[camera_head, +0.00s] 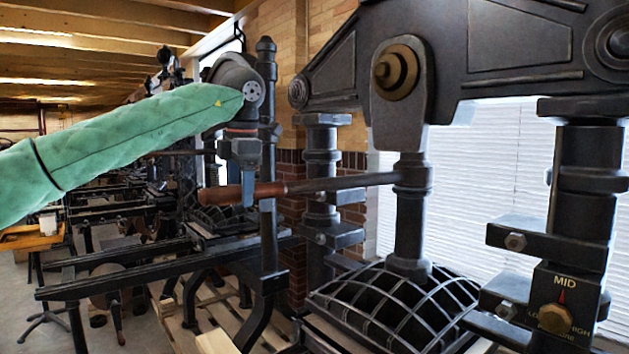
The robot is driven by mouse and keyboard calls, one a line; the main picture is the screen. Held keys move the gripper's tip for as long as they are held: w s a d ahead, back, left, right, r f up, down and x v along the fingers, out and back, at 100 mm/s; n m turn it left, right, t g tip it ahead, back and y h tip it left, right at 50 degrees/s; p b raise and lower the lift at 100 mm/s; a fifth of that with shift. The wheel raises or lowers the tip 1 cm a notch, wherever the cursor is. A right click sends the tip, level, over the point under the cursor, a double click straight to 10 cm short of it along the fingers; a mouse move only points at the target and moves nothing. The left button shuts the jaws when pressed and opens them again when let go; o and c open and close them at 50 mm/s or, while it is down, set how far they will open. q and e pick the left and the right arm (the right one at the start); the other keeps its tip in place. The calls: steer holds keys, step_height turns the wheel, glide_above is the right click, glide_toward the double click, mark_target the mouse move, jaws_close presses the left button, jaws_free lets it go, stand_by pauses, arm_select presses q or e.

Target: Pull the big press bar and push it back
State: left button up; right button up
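The big press bar (345,183) is a dark metal rod that runs left from the press's central column (411,205). It ends in a brown wooden handle (216,194) and lies nearly level. My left gripper (248,192) points down at the handle from above, with one blue-grey finger crossing the front of the wood. Its other finger is hidden behind the handle, so I cannot tell whether it grips or only straddles it. My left arm comes in from the left in a green sleeve. My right gripper is out of view.
The black press frame (545,48) fills the right side, with a ribbed platen (395,305) below. A pressure dial (556,318) marked MID sits at lower right. A dark post (267,150) stands close behind my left gripper. More presses and rails lie to the left.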

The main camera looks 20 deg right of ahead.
arm_select(q)
steer(key=shift+o, duration=1)
steer(key=shift+f, duration=0.15)
steer(key=shift+s+d, duration=0.1)
steer(key=shift+s, duration=0.05)
steer(key=shift+r, duration=0.2)
steer(key=shift+d+r+p, duration=0.1)
steer(key=shift+r+p, duration=0.25)
steer(key=shift+r, duration=0.15)
steer(key=shift+s+d+r+p, duration=0.15)
steer(key=shift+r+p, duration=0.45)
steer(key=shift+r, duration=0.65)
steer(key=shift+s+a+r+p, duration=0.1)
steer(key=shift+s+r+p, duration=0.35)
steer(key=shift+r, duration=0.8)
steer(key=shift+s+d+r+p, duration=0.1)
steer(key=shift+r+p, duration=0.65)
steer(key=shift+r, duration=0.5)
